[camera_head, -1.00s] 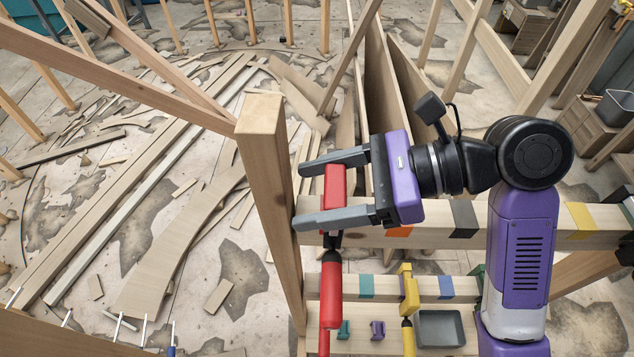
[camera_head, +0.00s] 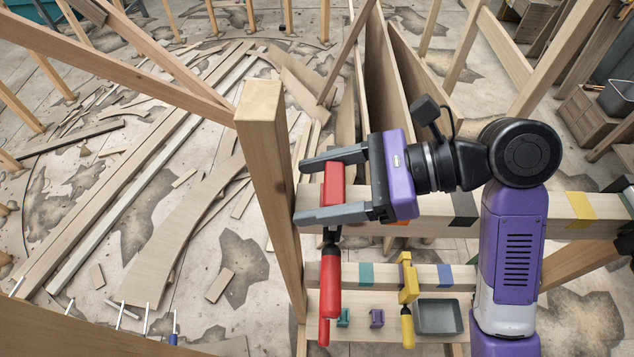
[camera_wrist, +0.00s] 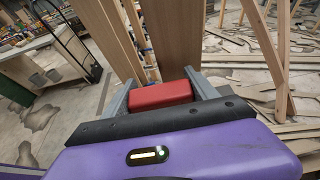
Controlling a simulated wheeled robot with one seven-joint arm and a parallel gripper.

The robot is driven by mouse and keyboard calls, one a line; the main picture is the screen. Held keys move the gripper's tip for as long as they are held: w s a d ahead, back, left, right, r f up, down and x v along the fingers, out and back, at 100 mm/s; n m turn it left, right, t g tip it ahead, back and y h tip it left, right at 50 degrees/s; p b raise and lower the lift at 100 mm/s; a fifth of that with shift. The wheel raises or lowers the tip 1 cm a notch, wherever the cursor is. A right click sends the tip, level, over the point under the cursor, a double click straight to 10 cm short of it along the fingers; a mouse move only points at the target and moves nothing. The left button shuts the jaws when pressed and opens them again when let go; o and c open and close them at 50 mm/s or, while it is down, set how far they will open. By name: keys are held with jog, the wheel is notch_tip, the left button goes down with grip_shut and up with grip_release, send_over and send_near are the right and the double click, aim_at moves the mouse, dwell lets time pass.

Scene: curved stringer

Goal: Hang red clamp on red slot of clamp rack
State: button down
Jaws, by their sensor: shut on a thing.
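My gripper (camera_head: 300,191) is shut on the red clamp (camera_head: 333,185), with its two grey fingers pointing left in the head view. The clamp's long bar and red handle (camera_head: 329,290) hang below the fingers, in front of the rack's left end. In the wrist view the red clamp end (camera_wrist: 160,95) lies between the fingers. I cannot make out a red slot; the clamp and gripper cover part of the upper beam.
A yellow clamp (camera_head: 408,282) hangs on the lower beam. Small teal (camera_head: 343,318) and purple (camera_head: 377,318) pieces and a grey tray (camera_head: 438,316) are on the shelf below. A wooden post (camera_head: 262,150) stands just left of my fingertips. Wood pieces litter the floor.

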jog(key=shift+f, duration=0.1)
jog(key=shift+f+b, duration=0.35)
jog(key=shift+f, duration=1)
jog(key=shift+f+p, duration=0.35)
jog(key=shift+f, duration=0.15)
jog(key=shift+c, duration=0.8)
grip_release()
jog(key=shift+f, duration=0.1)
jog(key=b+v, duration=0.1)
jog(key=v, duration=0.6)
jog(key=shift+d, duration=0.4)
jog(key=shift+s, duration=0.1)
